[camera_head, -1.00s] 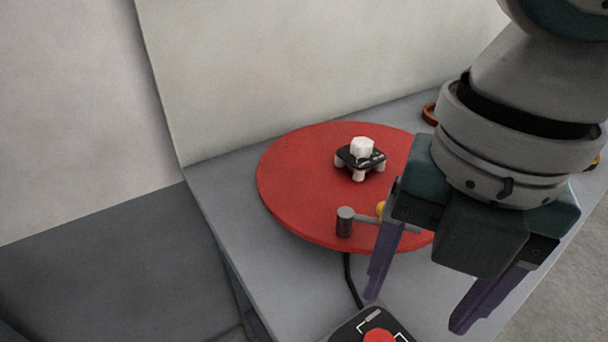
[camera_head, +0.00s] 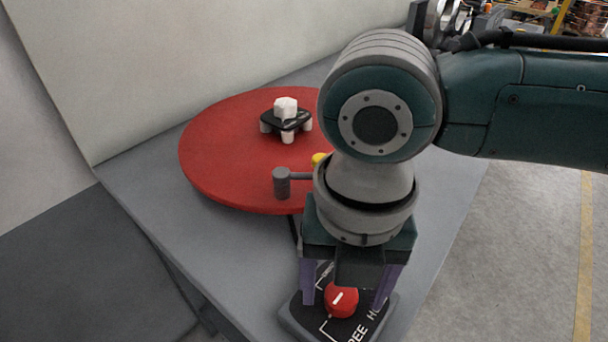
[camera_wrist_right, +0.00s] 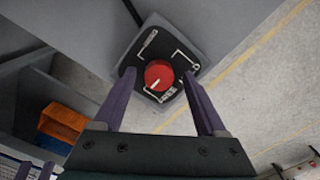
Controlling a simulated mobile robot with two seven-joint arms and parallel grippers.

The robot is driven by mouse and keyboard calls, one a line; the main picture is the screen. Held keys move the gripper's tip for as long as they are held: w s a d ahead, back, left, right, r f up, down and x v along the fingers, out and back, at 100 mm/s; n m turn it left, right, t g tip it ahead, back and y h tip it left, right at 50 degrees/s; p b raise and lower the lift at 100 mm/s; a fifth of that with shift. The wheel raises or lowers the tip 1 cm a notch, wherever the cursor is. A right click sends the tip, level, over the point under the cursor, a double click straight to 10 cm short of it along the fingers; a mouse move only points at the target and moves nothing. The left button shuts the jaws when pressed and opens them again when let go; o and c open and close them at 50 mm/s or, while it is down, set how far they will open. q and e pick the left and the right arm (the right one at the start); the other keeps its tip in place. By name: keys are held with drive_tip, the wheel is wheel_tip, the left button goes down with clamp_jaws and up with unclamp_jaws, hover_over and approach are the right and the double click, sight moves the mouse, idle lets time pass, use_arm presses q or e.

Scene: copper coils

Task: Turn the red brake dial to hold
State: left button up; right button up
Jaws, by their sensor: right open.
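The red brake dial (camera_head: 341,299) sits on a black panel (camera_head: 303,322) on a grey box at the table's front. The panel has white lines and partly hidden lettering; "REE" and "H" are readable in the head view. The dial also shows in the right wrist view (camera_wrist_right: 158,74), with a short white mark near its edge. My right gripper (camera_head: 343,305) points down over the box, open, with one purple finger on each side of the dial. In the right wrist view both fingers (camera_wrist_right: 158,73) look apart from the dial. My left gripper is out of view.
A red round turntable (camera_head: 225,150) lies behind the box, carrying a black fixture (camera_head: 290,121) with a white piece on top. A grey post (camera_head: 282,183) with a side bar stands at its front edge. Grey table (camera_head: 150,205) is clear at left.

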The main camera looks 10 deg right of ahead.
drive_tip(key=shift+c, duration=0.2)
drive_tip(key=shift+c, duration=0.8)
clamp_jaws()
drive_tip(key=shift+r, duration=0.1)
